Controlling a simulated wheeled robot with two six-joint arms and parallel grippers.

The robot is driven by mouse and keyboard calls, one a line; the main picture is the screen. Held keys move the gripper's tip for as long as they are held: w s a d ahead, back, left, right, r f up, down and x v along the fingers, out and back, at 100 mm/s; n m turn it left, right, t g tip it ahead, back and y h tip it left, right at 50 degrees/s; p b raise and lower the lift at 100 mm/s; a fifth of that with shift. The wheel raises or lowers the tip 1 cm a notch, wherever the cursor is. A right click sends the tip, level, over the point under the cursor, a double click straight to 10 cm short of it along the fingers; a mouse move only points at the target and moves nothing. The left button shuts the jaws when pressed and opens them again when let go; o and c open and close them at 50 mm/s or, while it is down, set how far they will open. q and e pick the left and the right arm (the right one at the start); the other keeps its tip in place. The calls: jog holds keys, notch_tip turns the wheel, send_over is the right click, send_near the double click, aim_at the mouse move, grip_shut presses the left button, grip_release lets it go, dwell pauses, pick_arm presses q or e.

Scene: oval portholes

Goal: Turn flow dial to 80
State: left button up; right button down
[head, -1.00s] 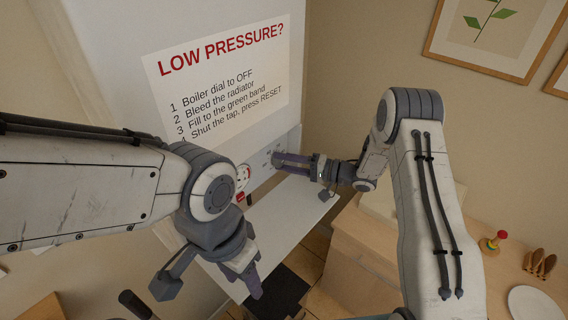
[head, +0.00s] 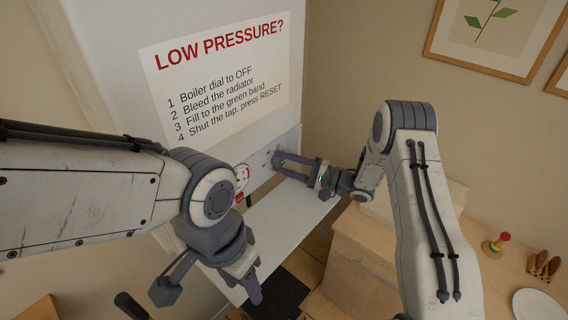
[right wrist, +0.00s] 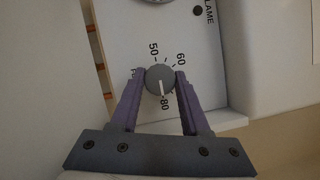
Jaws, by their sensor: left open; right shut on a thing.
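The flow dial (right wrist: 160,80) is a round grey knob with a white pointer line, on the white boiler panel. In the right wrist view the line points down, close to the printed 80. The marks 50 and 60 show above the knob. My right gripper (right wrist: 160,82) is shut on the dial, with one purple finger on each side of it. In the head view my right gripper (head: 277,164) reaches the panel and the dial is hidden there. My left gripper (head: 254,278) is open and empty, hanging low in front of the white shelf.
A white instruction sheet (head: 215,75) is on the boiler front. A round gauge (head: 242,176) with a red part below it sits left of my right gripper. A wooden cabinet (head: 350,262) stands at right. The shelf top (head: 285,208) is clear.

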jog(key=shift+w+d+r, duration=0.1)
jog(key=shift+w, duration=0.05)
jog(key=shift+c, duration=1.9)
grip_release()
jog(key=shift+d+f, duration=0.1)
jog(key=shift+f, duration=0.1)
jog(key=b+v, duration=0.5)
jog(key=v, duration=0.4)
jog(key=shift+d+f, duration=0.1)
jog(key=shift+d, duration=0.15)
jog(key=shift+s+d+b, duration=0.3)
jog(key=shift+s, duration=0.1)
